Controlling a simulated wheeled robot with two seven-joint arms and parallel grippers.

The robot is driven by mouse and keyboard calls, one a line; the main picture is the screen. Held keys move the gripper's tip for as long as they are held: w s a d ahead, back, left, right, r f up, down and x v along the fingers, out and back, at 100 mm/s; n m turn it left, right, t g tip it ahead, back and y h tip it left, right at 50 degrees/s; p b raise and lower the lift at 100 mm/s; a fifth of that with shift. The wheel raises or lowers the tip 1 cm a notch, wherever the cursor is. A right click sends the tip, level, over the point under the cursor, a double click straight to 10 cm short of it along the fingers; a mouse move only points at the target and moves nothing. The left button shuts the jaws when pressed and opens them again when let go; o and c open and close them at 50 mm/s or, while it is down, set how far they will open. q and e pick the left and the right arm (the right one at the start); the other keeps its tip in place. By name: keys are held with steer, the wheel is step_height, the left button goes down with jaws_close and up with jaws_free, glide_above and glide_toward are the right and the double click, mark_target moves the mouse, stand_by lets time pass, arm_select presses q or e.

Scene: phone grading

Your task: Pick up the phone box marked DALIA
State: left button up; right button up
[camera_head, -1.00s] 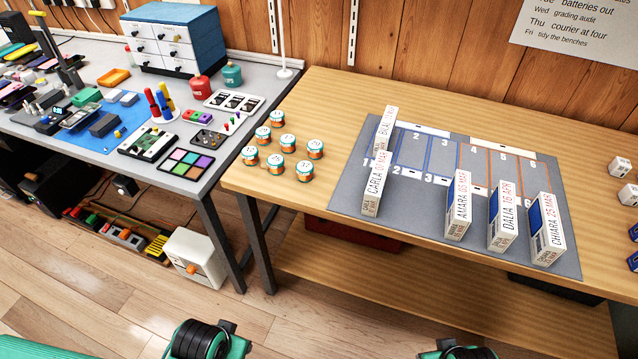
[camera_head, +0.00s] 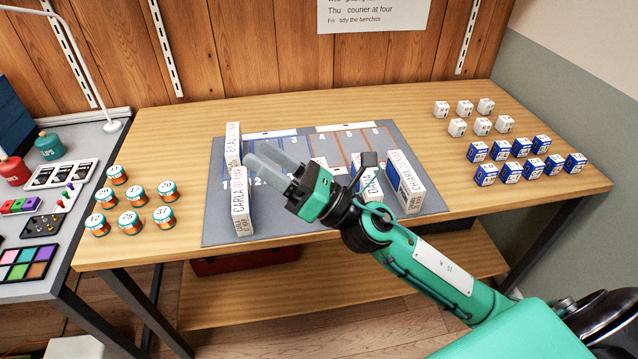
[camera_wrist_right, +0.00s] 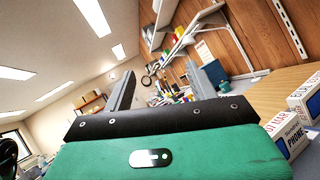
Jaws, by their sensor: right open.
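The phone box marked DALIA (camera_head: 371,184) stands on the grey mat (camera_head: 300,229), just left of the box marked CHIARA (camera_head: 407,186). My right wrist and arm hide part of it. My right gripper (camera_head: 262,160) is open and empty, left of the DALIA box, with its fingers pointing left above the mat near the CARLA box (camera_head: 241,208). Its two fingers also show apart in the right wrist view (camera_wrist_right: 160,88). The AMARA box is hidden behind my right gripper. My left gripper is out of view.
The BILAL box (camera_head: 233,143) stands behind CARLA. Several round tins (camera_head: 129,222) stand on the wooden table (camera_head: 160,130) left of the mat. White boxes (camera_head: 457,127) and blue boxes (camera_head: 509,172) stand at the right. The back strip of table is clear.

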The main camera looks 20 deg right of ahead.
steer(key=s+a+n+g+y, duration=0.2)
steer(key=a+n+g+y, duration=0.15)
steer(key=n+g, duration=0.7)
steer(key=n+g+h, duration=0.2)
steer(key=n+h, duration=1.7)
steer(key=h, duration=0.3)
glide_toward(367, 173)
steer(key=shift+m, duration=0.25)
steer(key=x, duration=0.7)
steer(key=shift+w+a+f, duration=0.1)
steer(key=shift+w+a, duration=0.1)
steer(key=shift+a, duration=0.2)
steer(key=x, duration=0.4)
steer(key=shift+s+d+p, duration=0.2)
steer(key=shift+d+p, duration=0.1)
steer(key=shift+d, duration=0.05)
steer(key=shift+w+f, duration=0.25)
steer(key=shift+f, duration=0.3)
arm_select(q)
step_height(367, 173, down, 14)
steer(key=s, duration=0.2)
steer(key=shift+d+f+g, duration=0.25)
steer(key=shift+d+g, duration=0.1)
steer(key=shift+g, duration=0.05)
arm_select(e)
steer(key=shift+t, duration=0.25)
